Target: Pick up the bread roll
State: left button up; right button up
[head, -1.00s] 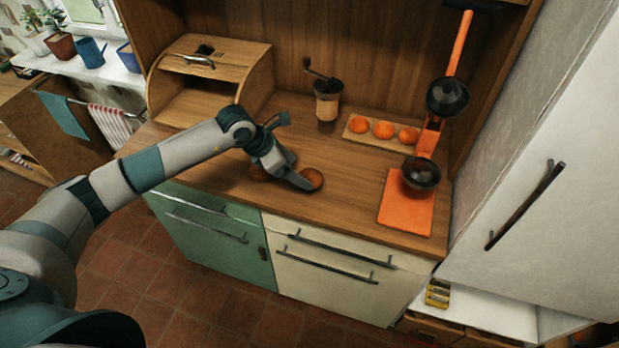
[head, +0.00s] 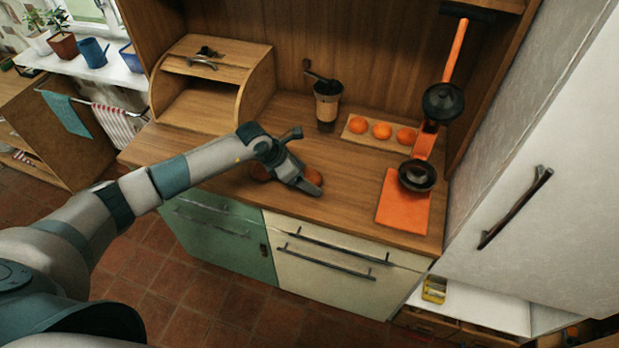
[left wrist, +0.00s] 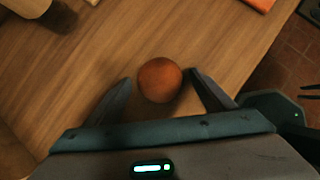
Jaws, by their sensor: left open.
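The bread roll (head: 314,178), round and orange-brown, sits on the wooden counter near its front edge. In the left wrist view the roll (left wrist: 160,80) lies between the two fingertips. My left gripper (left wrist: 159,78) is open with a finger on each side of it. In the head view my left gripper (head: 302,184) partly covers the roll. My right gripper is in neither view.
A wooden bread box (head: 215,75) and a grinder (head: 327,103) stand at the back. Several orange round things lie on a board (head: 352,136). An orange mat (head: 402,215) with a dark pan (head: 417,175) is to the right. Counter between is clear.

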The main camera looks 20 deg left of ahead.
aim_at(314, 174)
pick_arm(q)
jog(key=c, duration=1.1)
jog(key=shift+r, duration=0.15)
jog(key=shift+w+r+b, duration=0.1)
jog(key=shift+r+b, duration=0.45)
jog(key=shift+b, duration=0.05)
notch_tip(314, 174, up, 2)
jog(key=shift+r+b, duration=0.15)
jog(key=shift+b, duration=0.7)
jog(key=shift+s+d+r+b, duration=0.75)
jog(key=shift+s+d+r, duration=0.55)
jog(key=shift+d, duration=0.2)
jog(key=shift+s+d+r+b, duration=0.75)
jog(key=shift+s+d+r, duration=0.4)
jog(key=shift+s+d, duration=0.25)
jog(key=shift+s+d+r+b, duration=0.75)
jog(key=shift+s+d+r, duration=0.5)
jog(key=shift+d, duration=0.3)
